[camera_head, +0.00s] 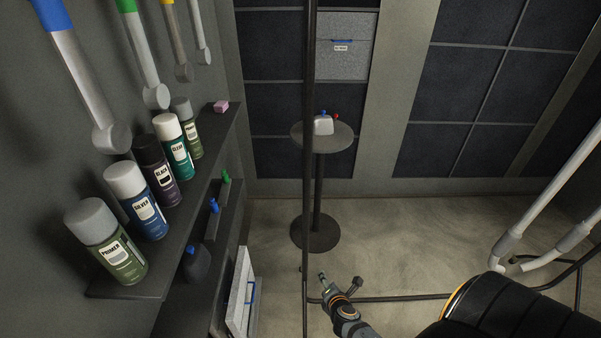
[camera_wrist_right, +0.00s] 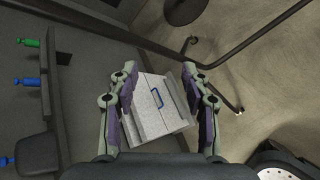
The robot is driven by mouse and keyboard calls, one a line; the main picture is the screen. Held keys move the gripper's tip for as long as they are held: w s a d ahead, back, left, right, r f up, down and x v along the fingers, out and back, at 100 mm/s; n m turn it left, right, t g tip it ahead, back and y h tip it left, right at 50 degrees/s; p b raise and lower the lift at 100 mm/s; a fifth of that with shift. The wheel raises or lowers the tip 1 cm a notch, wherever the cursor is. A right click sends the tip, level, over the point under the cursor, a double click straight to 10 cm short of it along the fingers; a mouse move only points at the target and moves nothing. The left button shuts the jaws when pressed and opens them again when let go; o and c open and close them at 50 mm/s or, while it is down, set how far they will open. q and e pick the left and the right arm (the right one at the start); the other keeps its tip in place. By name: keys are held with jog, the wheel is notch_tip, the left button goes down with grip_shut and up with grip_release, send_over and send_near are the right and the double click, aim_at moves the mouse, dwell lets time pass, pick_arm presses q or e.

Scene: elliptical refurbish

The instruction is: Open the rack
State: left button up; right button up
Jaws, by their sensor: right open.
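My right gripper (camera_wrist_right: 165,80) is open in the right wrist view, with its two fingers spread and nothing held. Beyond and between the fingers is a pale speckled panel or box (camera_wrist_right: 150,118) with a blue handle (camera_wrist_right: 157,97). What looks like the same pale piece (camera_head: 238,292) stands at the lower left in the head view, beside the shelves. Dark wall shelves (camera_head: 205,205) run along the left. I cannot tell for sure which piece is the rack.
Spray cans (camera_head: 105,243) stand on the upper shelf below hanging tools (camera_head: 98,85). A round stand (camera_head: 300,140) is at the back. A thin black pole (camera_head: 307,200) and tubular frame (camera_wrist_right: 235,45) cross in front. A black machine cover (camera_head: 515,310) fills the lower right.

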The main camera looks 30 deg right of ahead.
jog(key=w+r+n+t+h+p, duration=0.1)
jog(key=w+r+n+t, duration=0.2)
jog(key=r, duration=0.7)
jog(key=w+r+n+t+p, duration=0.1)
jog(key=w+r+n, duration=0.3)
jog(key=r, duration=0.6)
jog(key=n+t, duration=0.3)
jog(key=n, duration=0.2)
send_near(308, 186)
jog(key=shift+h, duration=0.4)
jog(key=p+x, duration=0.1)
jog(key=x, duration=0.4)
jog(key=p+x, duration=0.1)
jog(key=x, duration=0.5)
jog(key=shift+w+a+f, duration=0.15)
jog(key=shift+w, duration=0.05)
pick_arm(q)
notch_tip(308, 186, up, 6)
jog(key=s, duration=0.1)
jog(key=shift+s+a, duration=0.15)
pick_arm(e)
jog(key=shift+c, duration=0.3)
grip_shut()
